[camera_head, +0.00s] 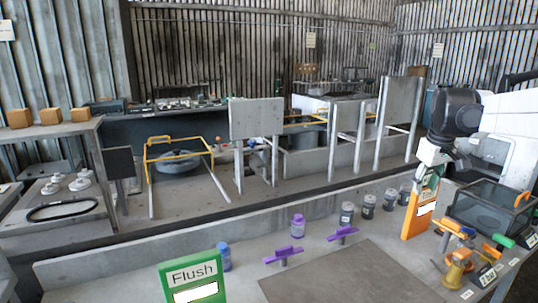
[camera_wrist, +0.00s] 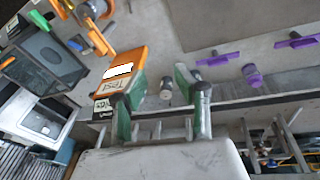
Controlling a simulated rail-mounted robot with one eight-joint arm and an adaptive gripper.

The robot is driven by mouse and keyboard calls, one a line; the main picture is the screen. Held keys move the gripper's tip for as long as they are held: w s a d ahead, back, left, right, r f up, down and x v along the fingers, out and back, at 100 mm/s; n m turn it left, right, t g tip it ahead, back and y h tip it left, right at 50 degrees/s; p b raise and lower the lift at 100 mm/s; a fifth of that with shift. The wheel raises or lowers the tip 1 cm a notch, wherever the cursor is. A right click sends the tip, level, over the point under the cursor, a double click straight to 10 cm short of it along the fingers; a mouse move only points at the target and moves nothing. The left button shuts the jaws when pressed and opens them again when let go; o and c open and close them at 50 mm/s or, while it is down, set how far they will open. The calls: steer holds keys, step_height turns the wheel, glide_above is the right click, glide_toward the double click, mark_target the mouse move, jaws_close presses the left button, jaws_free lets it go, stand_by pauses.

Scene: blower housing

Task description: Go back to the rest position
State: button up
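My gripper (camera_wrist: 158,104) shows in the wrist view with its two green-padded fingers spread apart and nothing held between them. In the head view my gripper (camera_head: 432,168) hangs at the right, at the upper part of an orange sign. The orange sign (camera_head: 415,218) stands upright on the front table. In the wrist view the orange sign (camera_wrist: 122,68), lettered "Test", lies just beyond the left finger, which partly overlaps it. I cannot tell whether they touch. A small grey-lidded canister (camera_wrist: 166,90) appears in the gap between the fingers, farther off.
The front table holds a green "Flush" sign (camera_head: 192,280), a blue bottle (camera_head: 224,256), purple valve handles (camera_head: 283,254), several dark canisters (camera_head: 368,206) and a dark clear-sided box (camera_head: 490,212). A dark mat (camera_head: 345,275) is bare. Upright panels (camera_head: 256,118) stand behind.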

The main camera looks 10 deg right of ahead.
steer(key=s+a+t, duration=0.1)
steer(key=s+a, duration=0.4)
steer(key=a, duration=0.8)
steer(key=s+a+f+t, duration=0.1)
steer(key=s+a+f, duration=0.2)
steer(key=s+a, duration=0.3)
steer(key=s+a+f+t+y, duration=0.1)
steer(key=s+a+f, duration=0.2)
steer(key=s+a, duration=0.3)
steer(key=s+a+f+m+t, duration=0.1)
steer(key=s+a+f, duration=0.2)
steer(key=s+a, duration=0.3)
steer(key=shift+s+a+f+t, duration=0.25)
steer(key=shift+s+a+t, duration=0.15)
steer(key=shift+a, duration=0.55)
